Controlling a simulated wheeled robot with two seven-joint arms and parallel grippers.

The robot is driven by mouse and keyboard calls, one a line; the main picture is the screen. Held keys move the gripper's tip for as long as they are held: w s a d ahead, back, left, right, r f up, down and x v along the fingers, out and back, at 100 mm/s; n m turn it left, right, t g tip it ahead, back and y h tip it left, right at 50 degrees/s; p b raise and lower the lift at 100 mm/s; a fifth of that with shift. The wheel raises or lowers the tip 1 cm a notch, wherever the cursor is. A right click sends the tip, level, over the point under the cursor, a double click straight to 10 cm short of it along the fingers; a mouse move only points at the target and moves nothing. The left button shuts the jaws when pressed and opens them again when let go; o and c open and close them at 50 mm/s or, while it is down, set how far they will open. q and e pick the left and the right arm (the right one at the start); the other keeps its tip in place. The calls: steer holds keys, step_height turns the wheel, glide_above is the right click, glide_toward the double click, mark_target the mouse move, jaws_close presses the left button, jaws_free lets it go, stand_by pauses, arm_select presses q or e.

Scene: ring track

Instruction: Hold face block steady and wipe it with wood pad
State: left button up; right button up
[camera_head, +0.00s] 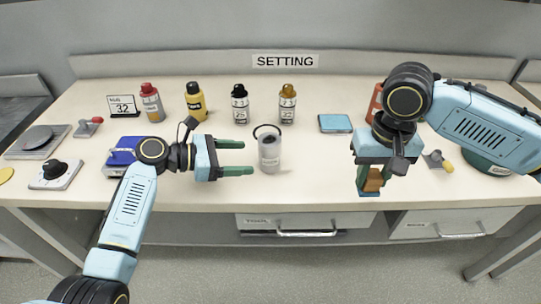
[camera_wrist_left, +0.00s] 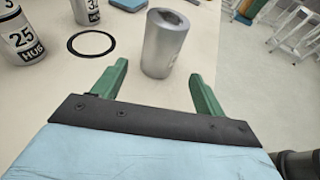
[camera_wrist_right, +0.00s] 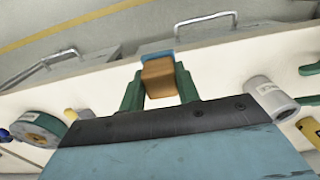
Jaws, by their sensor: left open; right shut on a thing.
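The face block appears to be the grey upright cylinder (camera_head: 269,155) with a small label, standing on the table in the head view. It also shows in the left wrist view (camera_wrist_left: 165,42) and the right wrist view (camera_wrist_right: 272,98). My left gripper (camera_head: 248,158) is open and empty, its fingertips just left of the cylinder and pointing at it. My right gripper (camera_head: 373,182) is shut on the wood pad (camera_wrist_right: 158,78), a brown block with a blue face at its far end. It is held near the table's front edge, well right of the cylinder.
A black ring (camera_wrist_left: 91,43) lies on the table behind the cylinder. A blue-topped pad (camera_head: 335,123) lies right of centre. The table between cylinder and right gripper is clear.

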mark_target(260, 157)
arm_select(q)
steer(key=b+x, duration=0.2)
steer(key=x, duration=0.1)
steer(key=shift+f, duration=0.2)
arm_select(e)
step_height(260, 157, down, 3)
arm_select(q)
steer(key=x, duration=0.3)
steer(key=shift+r, duration=0.25)
arm_select(e)
steer(key=shift+r, duration=0.25)
arm_select(q)
steer(key=shift+w+d+f, duration=0.1)
steer(key=shift+d, duration=0.25)
steer(key=shift+w+d+f, duration=0.15)
steer(key=shift+d, duration=0.15)
steer(key=c, duration=0.7)
arm_select(e)
steer(key=shift+w, duration=0.1)
